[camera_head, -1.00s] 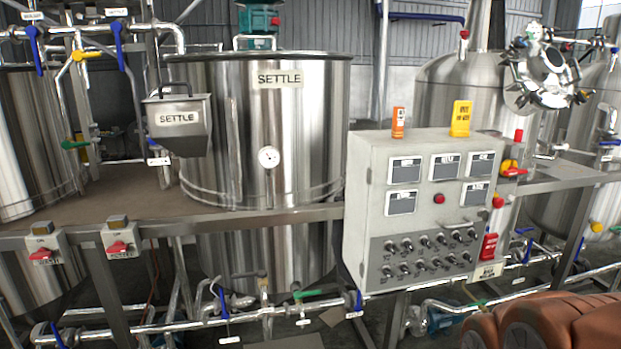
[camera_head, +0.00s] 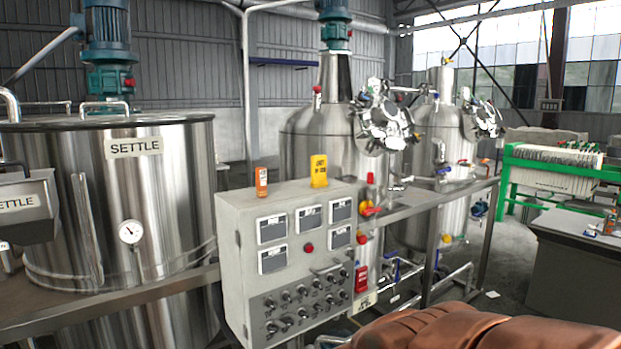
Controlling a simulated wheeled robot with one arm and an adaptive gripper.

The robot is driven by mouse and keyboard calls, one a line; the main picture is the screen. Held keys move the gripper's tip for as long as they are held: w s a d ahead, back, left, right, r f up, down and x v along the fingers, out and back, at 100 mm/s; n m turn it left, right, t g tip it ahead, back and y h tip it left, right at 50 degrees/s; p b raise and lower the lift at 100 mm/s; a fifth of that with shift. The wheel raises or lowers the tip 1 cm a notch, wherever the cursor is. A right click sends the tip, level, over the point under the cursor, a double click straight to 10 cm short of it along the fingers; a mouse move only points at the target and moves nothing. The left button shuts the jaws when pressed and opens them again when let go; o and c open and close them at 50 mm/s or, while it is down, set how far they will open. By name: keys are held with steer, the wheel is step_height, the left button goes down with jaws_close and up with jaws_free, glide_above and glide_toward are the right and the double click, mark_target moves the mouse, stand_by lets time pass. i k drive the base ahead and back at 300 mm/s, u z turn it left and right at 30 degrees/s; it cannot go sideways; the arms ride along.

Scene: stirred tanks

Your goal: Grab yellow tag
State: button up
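A yellow tag (camera_head: 319,171) with dark lettering stands upright on top of the grey control box, towards its right end. A smaller orange tag (camera_head: 262,182) stands on the same top edge to its left. The control box (camera_head: 236,232) carries several display panels, rows of black knobs and a red button. A red tag (camera_head: 361,278) hangs at its lower right side. My gripper is not in view. A brown-orange rounded shape at the bottom right may be part of my arm.
A steel tank labelled SETTLE (camera_head: 180,190) stands left of the control box. Closed steel vessels (camera_head: 320,140) stand behind it. A steel frame rail (camera_head: 440,200) runs right of the box. A grey bench (camera_head: 580,260) and a green-framed machine (camera_head: 550,170) are at the right.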

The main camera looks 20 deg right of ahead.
mark_target(318, 162)
steer(key=u, duration=3.7)
steer(key=k, duration=2.45)
steer(key=z, duration=1.3)
